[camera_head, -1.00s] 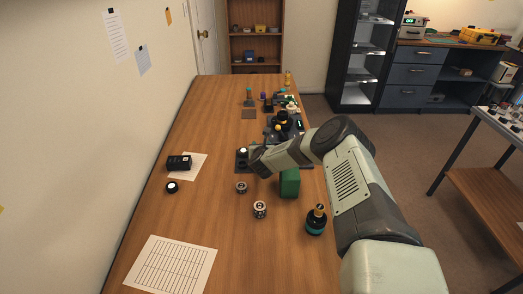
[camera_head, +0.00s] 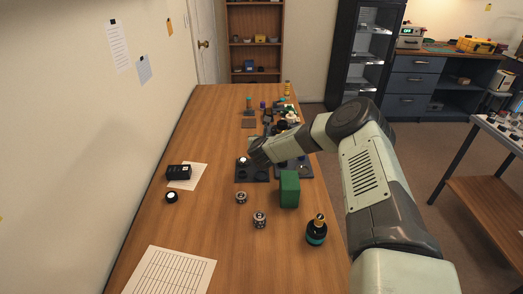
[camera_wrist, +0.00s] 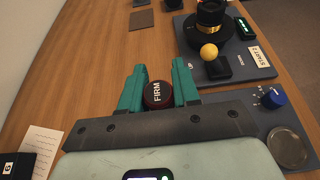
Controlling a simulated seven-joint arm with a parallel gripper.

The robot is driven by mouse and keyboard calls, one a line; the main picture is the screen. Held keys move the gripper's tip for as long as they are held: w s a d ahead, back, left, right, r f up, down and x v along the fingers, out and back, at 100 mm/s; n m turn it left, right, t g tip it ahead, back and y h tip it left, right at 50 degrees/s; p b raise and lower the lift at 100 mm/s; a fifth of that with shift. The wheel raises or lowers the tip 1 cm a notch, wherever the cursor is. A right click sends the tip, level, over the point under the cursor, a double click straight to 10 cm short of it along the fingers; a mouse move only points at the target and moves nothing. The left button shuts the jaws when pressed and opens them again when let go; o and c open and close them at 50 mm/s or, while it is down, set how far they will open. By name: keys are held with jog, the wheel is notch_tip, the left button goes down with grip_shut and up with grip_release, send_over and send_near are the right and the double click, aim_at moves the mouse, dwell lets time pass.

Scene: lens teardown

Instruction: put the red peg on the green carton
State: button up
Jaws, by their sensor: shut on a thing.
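My gripper (camera_wrist: 158,84) shows teal fingers in the wrist view, shut on the red peg (camera_wrist: 158,96). The peg is dark red with a round top marked FIRM. In the head view my arm hides the peg and the fingers. The green carton (camera_head: 289,189) stands upright on the wooden table in the head view, nearer the camera than my gripper and a little to its right. The carton is not in the wrist view.
A dark tray (camera_head: 252,176) lies beneath my gripper's end. A teal-and-black bottle (camera_head: 316,232) and a small patterned cylinder (camera_head: 259,220) stand in front of the carton. The left table is mostly clear.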

notch_tip(320, 180, up, 4)
jog(key=s+d, duration=0.2)
notch_tip(320, 180, up, 6)
jog(key=n+g+y, duration=0.1)
jog(key=n+y, duration=0.3)
jog(key=y, duration=0.1)
send_over(287, 176)
notch_tip(287, 176, down, 9)
jog(key=shift+f, duration=0.1)
jog(key=o, duration=1)
jog(key=shift+f+n, duration=0.1)
jog(key=shift+n, duration=0.2)
